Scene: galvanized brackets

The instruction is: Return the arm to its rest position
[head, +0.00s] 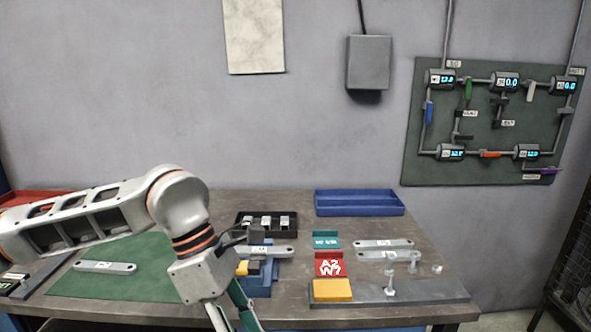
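My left arm (110,215) reaches in from the left and bends down at the wrist. My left gripper (234,316) points down at the bottom edge of the picture, in front of the workbench. Its fingertips are cut off by the frame, so its opening and anything in it are hidden. My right arm and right gripper are out of view. A grey bracket (105,267) lies on the green mat (150,250), left of the gripper. Another grey bracket (265,251) rests on a blue fixture (262,285) behind and right of the gripper.
The workbench (290,205) holds a black tray (266,231), a blue bin (360,203), a red sign block (329,264), a yellow block (332,290) and a grey plate (425,291) with pegs. More brackets (384,244) lie at right. A gauge panel (480,135) hangs on the wall.

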